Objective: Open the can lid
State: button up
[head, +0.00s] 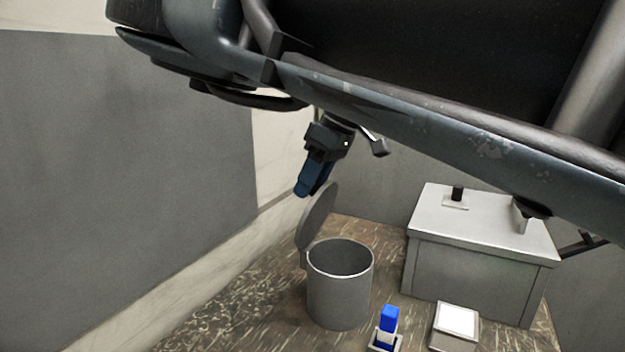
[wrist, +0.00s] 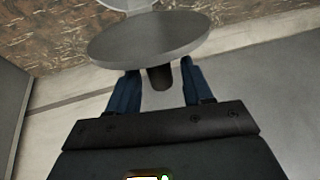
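A grey cylindrical can (head: 338,292) stands on the brown patterned surface, its top open and its inside showing empty. Its round grey lid (head: 316,216) is raised, standing steeply tilted at the can's left rim. In the wrist view the lid (wrist: 148,40) spans the top middle, and part of the can's pale rim shows behind it. My gripper (head: 308,190) is just above the lid's upper edge. In the wrist view my gripper (wrist: 158,80) has its two blue fingers apart, with a dark stub on the lid's outer side between them. Contact cannot be told.
A grey box-like table (head: 470,212) stands right of the can with small dark items on top. A blue-and-white object (head: 388,322) and a white-topped block (head: 457,322) stand in front. Walls are close on the left and behind.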

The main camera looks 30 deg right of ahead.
grip_shut()
dwell(0.3)
jog(key=shift+w+a+p, duration=0.3)
jog(key=shift+w+a, duration=0.2)
jog(key=shift+w, duration=0.2)
jog(key=shift+w+a+p, duration=0.3)
jog(key=shift+w+a, duration=0.2)
jog(key=shift+w, duration=0.2)
jog(key=shift+o, duration=0.5)
grip_release()
jog(key=b+v, duration=0.1)
jog(key=v, duration=0.6)
jog(key=shift+d+r, duration=0.2)
jog(key=shift+r, duration=0.1)
jog(key=shift+s, duration=0.1)
